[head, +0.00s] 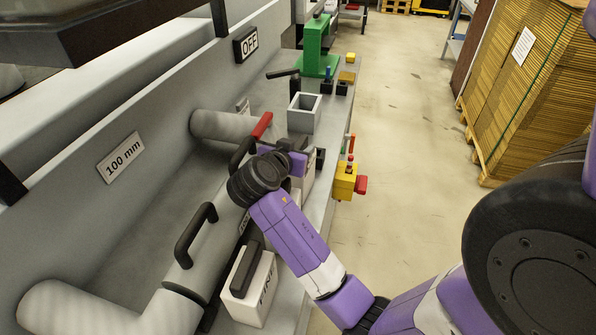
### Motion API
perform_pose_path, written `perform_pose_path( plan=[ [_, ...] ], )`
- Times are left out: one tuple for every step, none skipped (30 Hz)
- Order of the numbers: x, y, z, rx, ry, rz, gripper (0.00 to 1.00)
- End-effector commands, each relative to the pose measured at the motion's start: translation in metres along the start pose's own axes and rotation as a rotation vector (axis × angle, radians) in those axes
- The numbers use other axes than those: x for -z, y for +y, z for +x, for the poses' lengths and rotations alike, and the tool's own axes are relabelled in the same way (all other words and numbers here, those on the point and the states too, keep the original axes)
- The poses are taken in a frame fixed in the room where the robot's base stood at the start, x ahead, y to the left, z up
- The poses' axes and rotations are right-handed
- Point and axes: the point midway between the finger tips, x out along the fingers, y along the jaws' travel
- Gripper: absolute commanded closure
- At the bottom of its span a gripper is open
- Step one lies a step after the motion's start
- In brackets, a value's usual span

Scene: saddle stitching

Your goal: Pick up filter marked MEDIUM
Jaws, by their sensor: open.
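A white box-shaped filter with a black handle (248,289) stands at the lower middle, on the ledge beside the grey pipe. Its label is seen at a slant and seems to read FINE. Another pale box (309,178) shows partly behind my wrist, and its label is hidden, so I cannot tell whether it is the MEDIUM one. My gripper (298,160) is over this second box, open, with its fingers small and partly covered by my wrist. I cannot tell whether they touch the box or its handle.
A grey pipe housing with a black handle (196,243) lies left of the boxes. A red lever (262,125), an open grey square container (304,112) and a yellow box with a red button (346,181) are near my gripper. The floor to the right is clear up to stacked cardboard (530,90).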

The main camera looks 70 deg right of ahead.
Motion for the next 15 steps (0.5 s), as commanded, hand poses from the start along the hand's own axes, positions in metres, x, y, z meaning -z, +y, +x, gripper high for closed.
perform_pose_path(
  plan=[
    [-0.0002, -0.0001, 0.0, 0.0, 0.0, 0.0, 0.53],
    [-0.0002, -0.0001, -0.0001, 0.0, 0.0, 0.0, 0.53],
    [-0.0001, -0.0001, -0.0001, 0.0, 0.0, 0.0, 0.53],
    [-0.0001, -0.0001, -0.0002, 0.0, 0.0, 0.0, 0.57],
    [-0.0001, -0.0001, -0.0002, 0.0, 0.0, 0.0, 0.63],
    [-0.0001, -0.0001, -0.0003, 0.0, 0.0, 0.0, 0.7],
    [-0.0001, -0.0002, -0.0003, 0.0, 0.0, 0.0, 0.76],
    [-0.0001, -0.0001, -0.0003, 0.0, 0.0, 0.0, 0.82],
    [-0.0001, -0.0001, -0.0003, 0.0, 0.0, 0.0, 0.9],
    [-0.0001, -0.0001, -0.0003, 0.0, 0.0, 0.0, 0.96],
    [-0.0001, -0.0001, -0.0004, 0.0, 0.0, 0.0, 1.0],
    [0.0, -0.0002, -0.0004, 0.0, 0.0, 0.0, 1.0],
    [0.0, -0.0002, -0.0004, 0.0, 0.0, 0.0, 1.0],
    [0.0, -0.0002, -0.0005, 0.0, 0.0, 0.0, 1.0],
    [0.0, -0.0002, -0.0005, 0.0, 0.001, 0.0, 1.0]
  ],
)
